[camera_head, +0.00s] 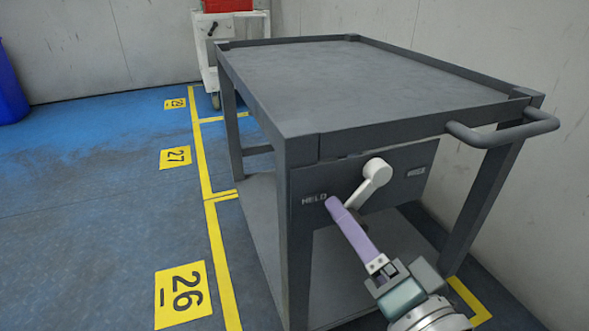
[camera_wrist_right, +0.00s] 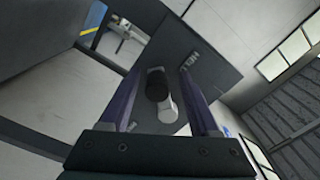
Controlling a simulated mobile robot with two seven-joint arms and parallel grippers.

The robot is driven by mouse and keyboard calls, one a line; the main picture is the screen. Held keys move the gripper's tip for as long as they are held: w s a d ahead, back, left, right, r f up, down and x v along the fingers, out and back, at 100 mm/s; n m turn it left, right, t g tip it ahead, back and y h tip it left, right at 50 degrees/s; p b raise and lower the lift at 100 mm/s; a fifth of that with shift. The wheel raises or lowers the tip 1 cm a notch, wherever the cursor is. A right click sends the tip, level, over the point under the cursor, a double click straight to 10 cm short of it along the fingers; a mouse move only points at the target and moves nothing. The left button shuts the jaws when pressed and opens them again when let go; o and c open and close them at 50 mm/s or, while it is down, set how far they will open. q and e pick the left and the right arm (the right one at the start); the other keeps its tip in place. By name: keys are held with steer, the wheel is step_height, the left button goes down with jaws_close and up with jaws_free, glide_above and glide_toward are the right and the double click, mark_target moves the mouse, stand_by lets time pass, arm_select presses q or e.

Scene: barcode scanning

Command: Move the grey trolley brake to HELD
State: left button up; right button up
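The grey trolley (camera_head: 300,95) stands in the middle of the head view. Its front panel carries a pale brake lever (camera_head: 376,173). The lever's thick end points up and right, towards a small label (camera_head: 416,172) I cannot read; its lower part is hidden behind my purple finger. The HELD label (camera_head: 314,199) is on the panel's left. My right gripper (camera_head: 337,207) is in front of the panel. In the right wrist view its two purple fingers (camera_wrist_right: 163,78) are apart, with the lever (camera_wrist_right: 167,109) and a dark round part between them. My left gripper is out of view.
The trolley's handle (camera_head: 505,132) sticks out at the right, near the grey wall. A white trolley with a red box (camera_head: 227,5) stands behind. A blue bin (camera_head: 8,90) is at far left. The blue floor left of the yellow line is clear.

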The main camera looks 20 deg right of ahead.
steer(key=s+p, duration=0.2)
steer(key=s, duration=0.8)
steer(key=shift+d+p, duration=0.4)
steer(key=shift+d, duration=0.05)
